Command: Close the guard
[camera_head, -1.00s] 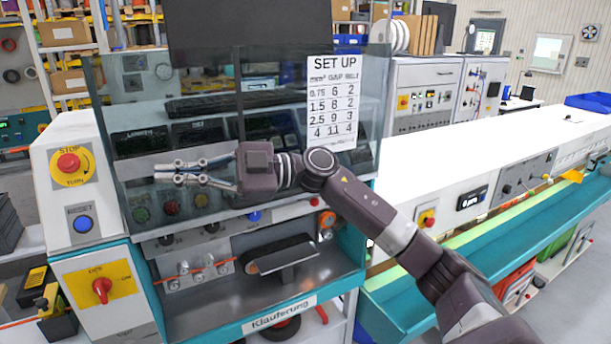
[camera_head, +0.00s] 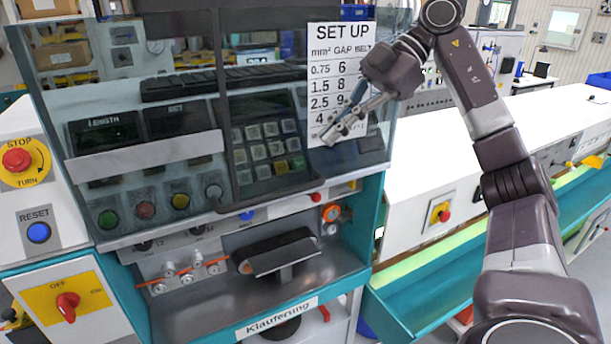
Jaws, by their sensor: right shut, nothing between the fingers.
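The guard (camera_head: 300,100) is a large transparent, smoky panel on the front of the cable machine. It stands upright over the keypad, the display and the row of coloured buttons. Its lower edge is above the open work area, where the belt unit (camera_head: 280,255) and the small rollers (camera_head: 185,275) with an orange cable show uncovered. My right gripper (camera_head: 333,136) is shut and empty. It is in front of the guard's lower right part, by the SET UP sheet (camera_head: 330,50), with its fingers pointing down and left. I cannot tell whether it touches the panel. My left gripper is out of view.
A long white machine with a teal trough (camera_head: 420,315) extends right. The space before the work area is clear.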

